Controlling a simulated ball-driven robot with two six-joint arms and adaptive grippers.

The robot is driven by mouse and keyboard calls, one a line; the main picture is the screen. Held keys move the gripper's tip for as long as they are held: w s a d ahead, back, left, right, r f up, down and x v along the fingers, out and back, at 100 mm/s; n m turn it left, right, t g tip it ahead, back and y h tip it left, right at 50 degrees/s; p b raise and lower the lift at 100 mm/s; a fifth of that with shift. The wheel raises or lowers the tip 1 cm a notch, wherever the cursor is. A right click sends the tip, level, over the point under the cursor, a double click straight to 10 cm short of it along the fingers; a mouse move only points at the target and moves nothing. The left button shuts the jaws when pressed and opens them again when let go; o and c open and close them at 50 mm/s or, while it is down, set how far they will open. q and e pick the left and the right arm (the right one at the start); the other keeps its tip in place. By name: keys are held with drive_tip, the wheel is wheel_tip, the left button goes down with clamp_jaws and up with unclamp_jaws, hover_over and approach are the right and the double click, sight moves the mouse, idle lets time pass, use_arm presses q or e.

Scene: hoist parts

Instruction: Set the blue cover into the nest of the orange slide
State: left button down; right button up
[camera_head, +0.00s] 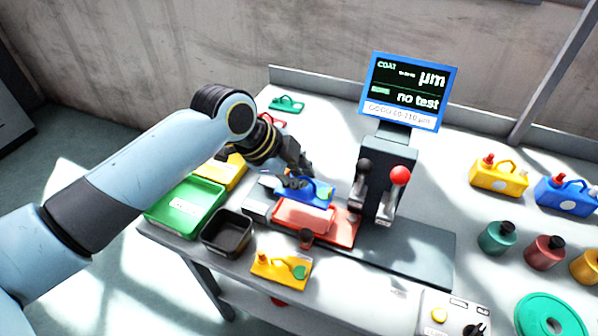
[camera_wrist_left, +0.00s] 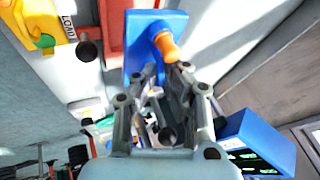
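The blue cover (camera_head: 318,191) is by the back edge of the orange slide (camera_head: 342,232); it carries an orange knob that shows in the wrist view (camera_wrist_left: 166,46). The slide's paler nest (camera_head: 303,216) looks empty, in front of the cover. My left gripper (camera_head: 296,172) is at the cover's left end, fingers pointing down at it. In the left wrist view the fingertips (camera_wrist_left: 167,71) are apart, with the knob just at or beyond them; contact is not clear. Whether the cover rests on something is hidden. My right gripper is not in view.
The gauge stand with levers (camera_head: 388,185) and screen (camera_head: 408,92) stands right of the slide. A green tray (camera_head: 185,206), a black bin (camera_head: 228,234) and a yellow cover (camera_head: 281,270) lie to the left and front. Coloured covers and bottles (camera_head: 497,238) stand at the right.

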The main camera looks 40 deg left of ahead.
sight(294, 191)
use_arm(q)
drive_tip(key=shift+f, duration=0.1)
drive_tip(key=shift+f+b, duration=0.8)
drive_tip(key=shift+f, duration=0.85)
drive_tip(key=shift+f, duration=0.1)
drive_tip(key=shift+f+b, duration=0.8)
drive_tip(key=shift+f, duration=0.25)
drive_tip(key=shift+f, duration=0.4)
